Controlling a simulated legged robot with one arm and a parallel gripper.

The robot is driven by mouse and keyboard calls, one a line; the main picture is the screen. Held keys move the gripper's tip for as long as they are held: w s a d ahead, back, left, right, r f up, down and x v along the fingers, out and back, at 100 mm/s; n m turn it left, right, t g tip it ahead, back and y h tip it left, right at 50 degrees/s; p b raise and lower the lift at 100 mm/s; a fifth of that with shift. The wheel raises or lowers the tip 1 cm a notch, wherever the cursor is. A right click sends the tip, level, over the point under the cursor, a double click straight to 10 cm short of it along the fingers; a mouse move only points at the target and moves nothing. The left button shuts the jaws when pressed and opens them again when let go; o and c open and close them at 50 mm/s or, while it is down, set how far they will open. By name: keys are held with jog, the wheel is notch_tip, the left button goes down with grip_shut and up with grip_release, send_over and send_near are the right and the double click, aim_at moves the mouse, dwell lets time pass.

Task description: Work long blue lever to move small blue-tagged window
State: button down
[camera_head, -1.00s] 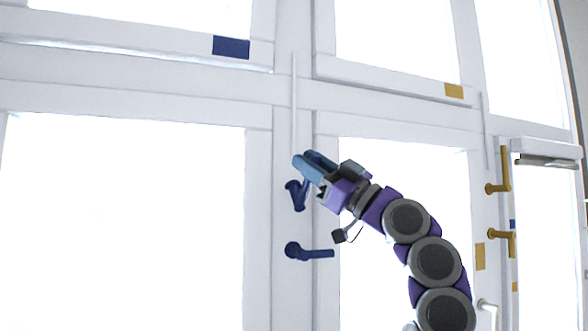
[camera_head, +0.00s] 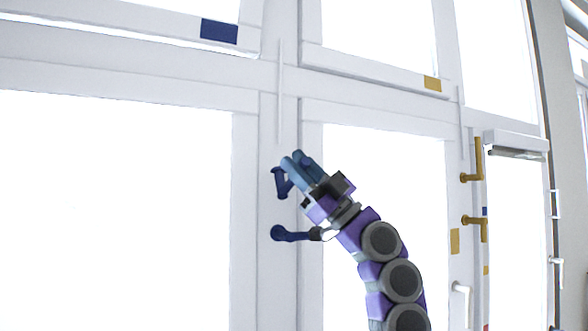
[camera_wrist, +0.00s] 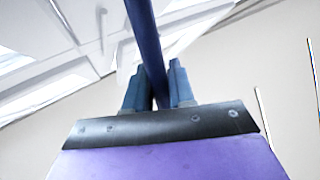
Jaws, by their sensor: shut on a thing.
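The long blue lever (camera_head: 281,184) is on the white post between the windows, its upper part hidden by my fingers in the head view. In the wrist view the blue lever (camera_wrist: 146,42) runs up between my two fingers. My gripper (camera_head: 294,162) is shut on it; the fingers also show in the wrist view (camera_wrist: 158,80). The small window with the blue tag (camera_head: 219,31) on its lower frame is at the upper left. I cannot tell how far it is open.
A second dark blue handle (camera_head: 290,233) sits just below, its right end close to or behind my wrist. Two yellow handles, upper (camera_head: 472,165) and lower (camera_head: 476,222), are on the right post. A yellow tag (camera_head: 432,83) marks the upper middle window.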

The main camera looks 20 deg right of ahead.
jog(key=shift+s, duration=0.1)
jog(key=c, duration=1.3)
grip_release()
jog(key=shift+s+d+r, duration=0.1)
jog(key=shift+o, duration=1)
jog(key=shift+s+d, duration=0.15)
jog(key=shift+d, duration=0.05)
jog(key=shift+w+d, duration=0.15)
jog(key=shift+w, duration=0.1)
jog(key=shift+s+f, duration=0.2)
jog(key=shift+f, duration=0.2)
jog(key=b+v, duration=0.4)
jog(key=v, duration=1.3)
jog(key=shift+w, duration=0.15)
